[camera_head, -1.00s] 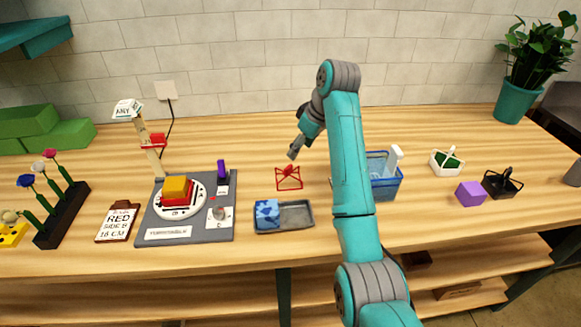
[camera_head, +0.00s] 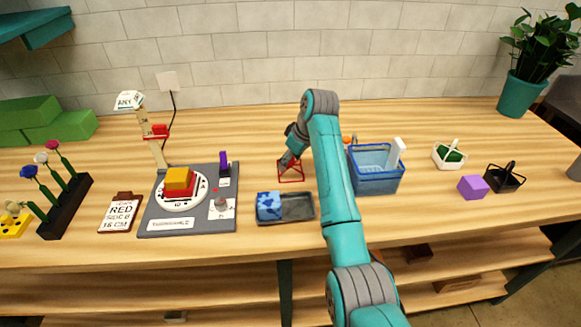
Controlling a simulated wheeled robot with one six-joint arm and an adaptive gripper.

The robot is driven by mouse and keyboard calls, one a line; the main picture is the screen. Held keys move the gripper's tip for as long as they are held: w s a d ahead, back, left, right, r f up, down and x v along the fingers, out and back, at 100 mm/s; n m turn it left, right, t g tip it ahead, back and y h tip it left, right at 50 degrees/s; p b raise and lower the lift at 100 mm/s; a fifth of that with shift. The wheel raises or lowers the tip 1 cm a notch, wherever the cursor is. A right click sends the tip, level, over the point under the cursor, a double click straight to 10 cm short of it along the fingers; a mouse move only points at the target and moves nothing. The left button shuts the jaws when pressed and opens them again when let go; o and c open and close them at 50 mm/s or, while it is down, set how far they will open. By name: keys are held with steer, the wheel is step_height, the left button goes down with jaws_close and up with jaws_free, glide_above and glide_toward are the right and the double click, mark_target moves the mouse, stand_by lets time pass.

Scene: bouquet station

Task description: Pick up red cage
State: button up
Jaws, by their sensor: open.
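The red cage (camera_head: 291,178) is a small wire frame standing on the wooden table, behind the grey tray. My gripper (camera_head: 287,163) is at the top of the cage, reaching down from the upper right and covering part of it. My gripper is open. Its fingertips are small and dark here, and I cannot tell whether they touch the cage or are around its top.
The grey tray (camera_head: 299,207) with a blue block (camera_head: 269,206) lies just in front of the cage. A turntable station (camera_head: 220,181) stands to the left. A blue basket (camera_head: 378,184) stands to the right, beyond my arm. Table behind the cage is clear.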

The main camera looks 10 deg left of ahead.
steer(key=shift+c, duration=0.2)
steer(key=c, duration=1)
